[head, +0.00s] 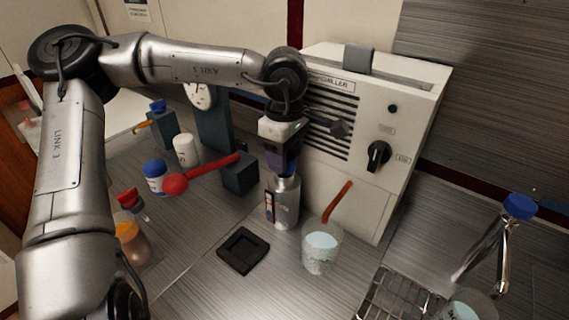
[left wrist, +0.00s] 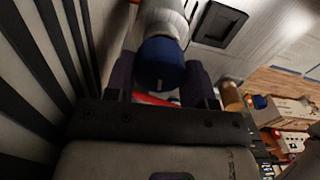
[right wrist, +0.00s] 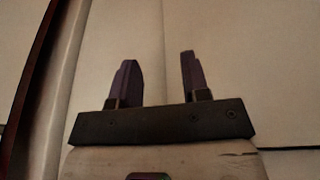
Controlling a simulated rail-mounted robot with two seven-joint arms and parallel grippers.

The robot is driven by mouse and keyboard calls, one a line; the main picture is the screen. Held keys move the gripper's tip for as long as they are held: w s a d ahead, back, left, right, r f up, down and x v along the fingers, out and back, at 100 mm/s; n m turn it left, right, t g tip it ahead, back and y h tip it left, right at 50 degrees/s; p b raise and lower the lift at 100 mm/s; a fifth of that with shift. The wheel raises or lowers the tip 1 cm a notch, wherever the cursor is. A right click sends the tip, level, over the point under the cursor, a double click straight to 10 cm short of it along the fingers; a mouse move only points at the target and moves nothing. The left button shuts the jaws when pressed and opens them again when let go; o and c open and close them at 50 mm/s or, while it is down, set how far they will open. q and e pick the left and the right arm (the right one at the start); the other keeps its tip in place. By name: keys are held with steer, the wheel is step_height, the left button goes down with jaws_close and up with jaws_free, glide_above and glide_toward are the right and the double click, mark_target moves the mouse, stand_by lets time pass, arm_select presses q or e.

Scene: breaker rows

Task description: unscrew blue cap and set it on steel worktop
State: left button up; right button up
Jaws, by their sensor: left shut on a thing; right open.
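The blue cap (left wrist: 160,62) shows in the left wrist view between the two fingers of my left gripper (left wrist: 157,80), which is shut on it. The cap is at the top of a grey metal bottle (head: 285,205), which stands upright on the steel worktop (head: 195,285) in front of the chiller. Whether the cap is loose on the bottle, I cannot tell. My right gripper (right wrist: 158,78) is open and empty in the right wrist view, facing a pale panel.
The chiller (head: 400,130) stands close behind the bottle. A red-handled lever (head: 205,173) reaches out left of it. A beaker with a stirrer (head: 321,250) stands to the right, a black square tray (head: 243,250) in front. A blue-topped tap (head: 519,207) is far right. Worktop at front is clear.

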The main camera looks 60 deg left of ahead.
arm_select(q)
steer(key=shift+r+p, duration=0.6)
steer(key=shift+r, duration=0.35)
steer(key=shift+r+p, duration=0.65)
steer(key=shift+r, duration=0.25)
